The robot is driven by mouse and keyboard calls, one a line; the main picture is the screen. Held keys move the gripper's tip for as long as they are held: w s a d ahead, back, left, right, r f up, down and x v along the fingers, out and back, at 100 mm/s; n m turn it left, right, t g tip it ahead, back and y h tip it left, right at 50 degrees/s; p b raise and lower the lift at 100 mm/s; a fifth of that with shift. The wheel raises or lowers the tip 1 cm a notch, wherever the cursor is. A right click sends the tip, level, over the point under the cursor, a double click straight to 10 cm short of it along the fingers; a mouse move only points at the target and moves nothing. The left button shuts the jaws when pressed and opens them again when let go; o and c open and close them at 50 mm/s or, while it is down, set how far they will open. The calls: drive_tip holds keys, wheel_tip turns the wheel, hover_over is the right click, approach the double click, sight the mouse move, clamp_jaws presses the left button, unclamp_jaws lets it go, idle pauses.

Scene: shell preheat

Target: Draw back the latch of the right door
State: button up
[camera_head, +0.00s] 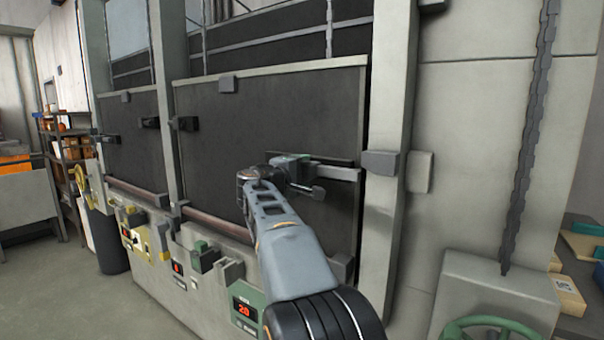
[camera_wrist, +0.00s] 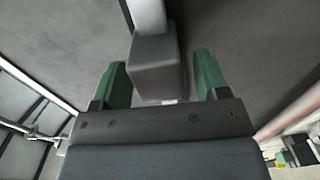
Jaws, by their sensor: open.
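The right door (camera_head: 262,115) is a large dark panel in a pale frame. Its latch bar (camera_head: 340,174) is a pale horizontal strip at the door's right side, reaching toward a grey block (camera_head: 380,163) on the frame post. My gripper (camera_head: 297,166) is at the left end of this bar. In the wrist view, my gripper (camera_wrist: 162,76) has its two green fingers apart. A grey block-shaped handle (camera_wrist: 157,65), with a pale bar (camera_wrist: 148,14) running from it, appears between them. I see no finger pressed against it. My wrist hides part of the latch in the head view.
The left door (camera_head: 126,130) is a similar dark panel. Below the doors is a ledge with control boxes and a red display (camera_head: 243,309). A chain (camera_head: 530,130) and a green handwheel (camera_head: 485,328) are at right. Open floor (camera_head: 55,285) lies at left.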

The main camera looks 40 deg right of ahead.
drive_tip(key=b+v, duration=0.3)
drive_tip(key=v, duration=1)
drive_tip(key=shift+a, duration=0.15)
drive_tip(key=a+f+y, duration=0.3)
drive_tip(key=f+y, duration=0.1)
drive_tip(key=f, duration=0.5)
drive_tip(key=a+f+y, duration=0.2)
drive_tip(key=f+y, duration=0.2)
drive_tip(key=f, duration=0.6)
drive_tip(key=s+a+f+m+y+p, duration=0.2)
drive_tip(key=s+a+f+y, duration=0.7)
drive_tip(key=s+a+f, duration=0.5)
drive_tip(key=shift+a+f+m+g+y, duration=0.3)
drive_tip(key=shift+a+f+g, duration=0.1)
drive_tip(key=shift+a+f, duration=0.15)
